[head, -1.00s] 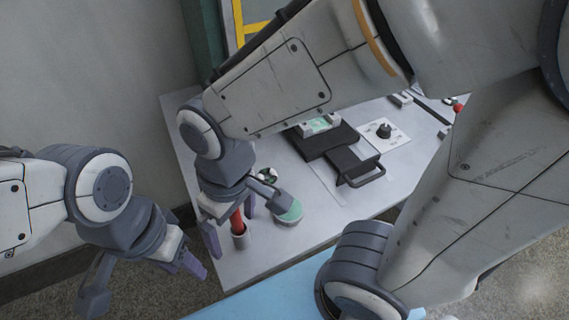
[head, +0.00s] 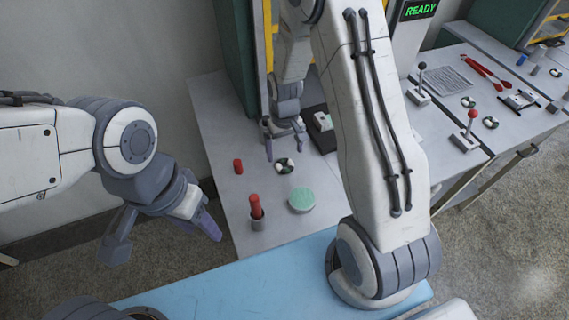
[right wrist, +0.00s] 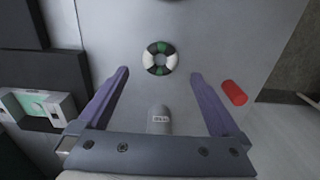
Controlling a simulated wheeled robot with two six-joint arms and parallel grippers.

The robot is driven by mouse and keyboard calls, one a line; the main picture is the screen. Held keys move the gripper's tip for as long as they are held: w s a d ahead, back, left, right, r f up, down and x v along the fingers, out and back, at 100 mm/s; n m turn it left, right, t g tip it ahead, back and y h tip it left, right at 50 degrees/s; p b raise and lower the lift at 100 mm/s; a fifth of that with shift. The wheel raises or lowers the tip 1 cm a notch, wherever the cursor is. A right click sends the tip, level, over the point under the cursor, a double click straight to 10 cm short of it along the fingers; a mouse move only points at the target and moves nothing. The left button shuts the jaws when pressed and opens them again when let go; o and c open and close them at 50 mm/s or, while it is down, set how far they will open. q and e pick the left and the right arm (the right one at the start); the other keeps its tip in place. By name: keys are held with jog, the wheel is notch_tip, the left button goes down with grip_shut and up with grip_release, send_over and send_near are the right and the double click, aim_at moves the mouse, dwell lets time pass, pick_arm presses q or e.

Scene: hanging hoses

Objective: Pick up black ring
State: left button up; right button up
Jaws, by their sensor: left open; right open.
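A small ring (head: 284,166) with black, white and green segments lies flat on the grey table. It also shows in the right wrist view (right wrist: 159,58), just beyond the fingertips and roughly centred between them. My right gripper (head: 285,147) is open and empty behind the ring in the head view, its fingers pointing down. In the right wrist view, its two purple fingers (right wrist: 159,76) are spread wide. My left gripper (head: 165,238) is open and empty in front of the table's left edge, away from the ring.
A red cylinder (head: 238,166) lies left of the ring. A red piece stands in a grey holder (head: 257,221), beside a green-topped round object (head: 301,200). A black device (head: 322,141) stands right of my right gripper. More rings (head: 490,122) lie on the right table.

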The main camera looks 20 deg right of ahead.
aim_at(285, 168)
notch_tip(285, 168, down, 4)
jog(key=shift+s+f+p, duration=0.1)
jog(key=shift+f+p, duration=0.15)
jog(key=shift+p, duration=0.65)
jog(key=shift+f, duration=0.55)
jog(key=c, duration=1.4)
jog(key=shift+r, duration=0.15)
